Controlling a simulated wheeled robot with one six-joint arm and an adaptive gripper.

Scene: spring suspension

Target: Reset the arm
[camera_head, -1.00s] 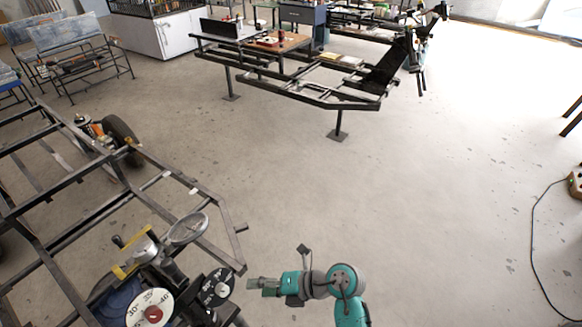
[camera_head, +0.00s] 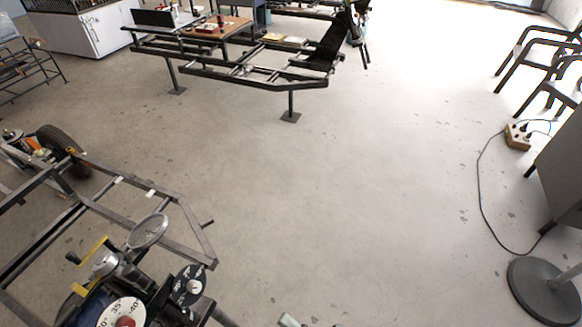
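A small grey-green piece at the bottom edge looks like the tip of my gripper (camera_head: 289,320). The rest of my gripper and nearly all of my arm are below the picture. Whether the fingers are open or shut, or hold anything, cannot be seen. The piece shows against bare floor, to the right of the wheel-alignment gauge with its round dials (camera_head: 124,313).
A metal chassis frame (camera_head: 186,246) with a wheel (camera_head: 64,150) stands at left. Another frame (camera_head: 253,78) stands at the back. At right are chairs (camera_head: 541,50), a power strip (camera_head: 517,137) with a cable, and a round base (camera_head: 541,290). The middle floor is clear.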

